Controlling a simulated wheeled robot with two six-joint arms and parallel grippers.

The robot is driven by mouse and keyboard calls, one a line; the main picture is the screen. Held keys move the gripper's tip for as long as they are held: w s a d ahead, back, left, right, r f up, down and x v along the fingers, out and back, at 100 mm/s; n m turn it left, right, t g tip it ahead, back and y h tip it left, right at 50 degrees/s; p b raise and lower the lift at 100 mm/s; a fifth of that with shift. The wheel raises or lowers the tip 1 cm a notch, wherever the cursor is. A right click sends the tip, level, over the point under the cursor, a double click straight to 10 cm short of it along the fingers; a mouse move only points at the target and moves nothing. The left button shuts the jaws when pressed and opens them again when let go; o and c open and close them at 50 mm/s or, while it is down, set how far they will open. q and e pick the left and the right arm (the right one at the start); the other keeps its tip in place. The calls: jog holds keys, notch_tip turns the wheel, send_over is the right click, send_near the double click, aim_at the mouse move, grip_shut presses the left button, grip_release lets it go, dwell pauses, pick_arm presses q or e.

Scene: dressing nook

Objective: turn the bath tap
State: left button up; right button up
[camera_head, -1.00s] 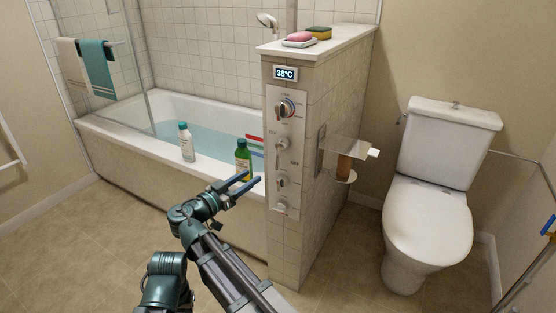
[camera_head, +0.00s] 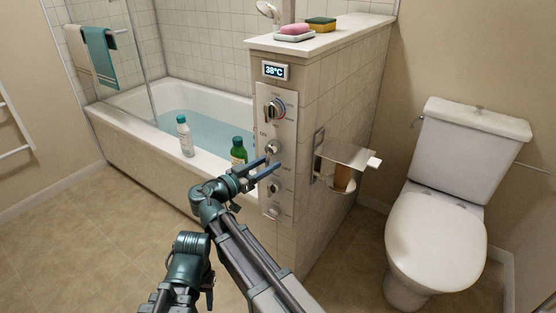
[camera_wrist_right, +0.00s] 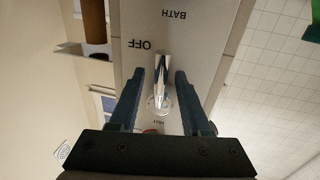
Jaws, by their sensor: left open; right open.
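The tiled pillar carries a pale control panel (camera_head: 289,120) with a dial and several chrome handles. One chrome handle (camera_head: 273,147) sits below the dial, close to my right gripper (camera_head: 266,168). In the right wrist view, a chrome lever (camera_wrist_right: 162,72) lies between the open fingers of my right gripper (camera_wrist_right: 158,78), with a gap on each side. OFF and BATH labels show near it, upside down. My left gripper's fingers are not visible.
The bathtub (camera_head: 110,110) holds water; a white bottle (camera_head: 185,138) and green bottle (camera_head: 238,152) stand on its rim. A paper holder (camera_head: 350,157) juts from the pillar's side. The toilet (camera_head: 437,235) stands right. A display (camera_head: 275,71) reads 38°C.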

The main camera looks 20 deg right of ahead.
grip_shut()
dwell(1.5)
